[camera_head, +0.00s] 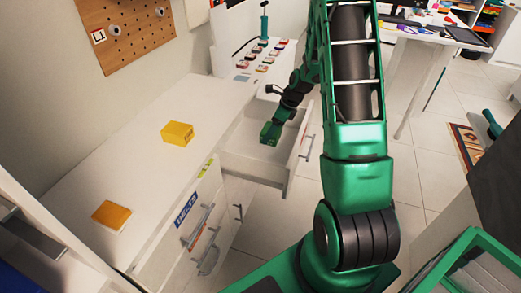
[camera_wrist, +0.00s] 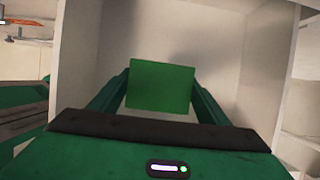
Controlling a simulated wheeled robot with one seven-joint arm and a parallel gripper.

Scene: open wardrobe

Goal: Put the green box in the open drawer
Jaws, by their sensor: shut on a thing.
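The green box (camera_wrist: 160,86) is between the two fingers of my gripper (camera_wrist: 160,92) in the wrist view. The gripper is shut on it. In the head view my gripper (camera_head: 271,132) is over the open drawer (camera_head: 248,168), inside the outline of its walls. The box is hard to tell apart from the green gripper there. The wrist view shows the drawer's pale walls (camera_wrist: 78,55) on both sides of the box. I cannot tell whether the box touches the drawer floor.
A yellow box (camera_head: 177,134) and a flat orange box (camera_head: 112,215) rest on the white cabinet top (camera_head: 150,170). Several small items lie on a white surface behind the drawer. A desk (camera_head: 430,35) stands at the back right. Tiled floor is clear right of the drawer.

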